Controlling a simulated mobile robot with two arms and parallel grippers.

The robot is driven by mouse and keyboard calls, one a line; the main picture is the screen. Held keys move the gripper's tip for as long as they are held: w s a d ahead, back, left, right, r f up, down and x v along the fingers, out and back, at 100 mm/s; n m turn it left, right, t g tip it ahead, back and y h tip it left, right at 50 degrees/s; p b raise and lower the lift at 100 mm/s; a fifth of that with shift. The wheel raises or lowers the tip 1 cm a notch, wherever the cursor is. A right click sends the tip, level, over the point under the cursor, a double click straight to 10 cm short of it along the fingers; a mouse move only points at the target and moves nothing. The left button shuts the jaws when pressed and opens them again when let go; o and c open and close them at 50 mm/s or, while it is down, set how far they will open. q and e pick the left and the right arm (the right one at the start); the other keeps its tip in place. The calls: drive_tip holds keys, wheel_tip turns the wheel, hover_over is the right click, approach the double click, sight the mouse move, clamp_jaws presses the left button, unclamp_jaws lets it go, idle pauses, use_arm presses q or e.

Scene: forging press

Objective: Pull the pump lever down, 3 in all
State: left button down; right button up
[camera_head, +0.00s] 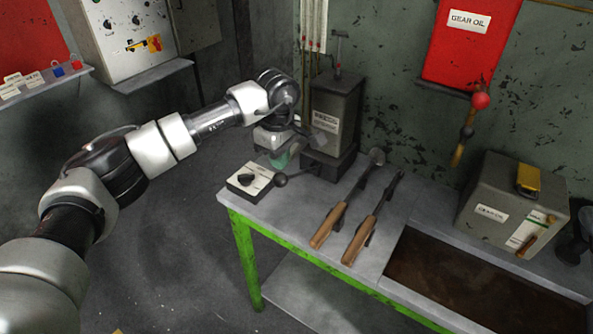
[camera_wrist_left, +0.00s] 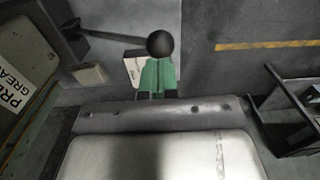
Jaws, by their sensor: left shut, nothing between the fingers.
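The grease pump (camera_head: 335,115) is a dark grey box with a white label at the back of the bench. Its lever is a dark rod ending in a black ball knob (camera_head: 281,180), low in front of the pump and pointing left. In the left wrist view the knob (camera_wrist_left: 160,43) shows right at the fingertips, with the rod running off to the upper left. My left gripper (camera_head: 280,160) has green fingers, shut and empty, just above the knob in the head view. I cannot tell whether they touch it. My right gripper is not in view.
A white switch box (camera_head: 248,181) sits at the bench's left corner, close to the knob. A gear oil box (camera_head: 512,205) stands farther right. The floor left of the bench is clear.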

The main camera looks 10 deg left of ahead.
sight(276, 182)
use_arm(q)
drive_tip(key=shift+s+a+f+b, duration=0.1)
drive_tip(key=shift+s+f+b, duration=0.15)
drive_tip(key=shift+f+b, duration=0.9)
drive_tip(key=shift+s+a+f+b, duration=0.1)
drive_tip(key=shift+s+f+b, duration=0.2)
drive_tip(key=shift+f+b, duration=0.9)
drive_tip(key=shift+s+a+f+b, duration=0.1)
drive_tip(key=shift+s+f+b, duration=0.3)
drive_tip(key=shift+f, duration=1.3)
drive_tip(key=shift+w, duration=0.1)
wheel_tip(276, 182, down, 3)
drive_tip(key=b, duration=0.3)
drive_tip(key=shift+f, duration=0.15)
drive_tip(key=shift+r+p, duration=0.4)
drive_tip(key=shift+r, duration=0.05)
drive_tip(key=r+p, duration=0.1)
drive_tip(key=r, duration=0.2)
drive_tip(key=w+r+p, duration=0.1)
drive_tip(key=r+p, duration=0.1)
drive_tip(key=r, duration=0.2)
drive_tip(key=r+p, duration=0.2)
drive_tip(key=r, duration=0.1)
drive_tip(key=shift+w+d+r, duration=0.3)
drive_tip(key=shift+w+d, duration=0.05)
drive_tip(key=shift+f, duration=0.1)
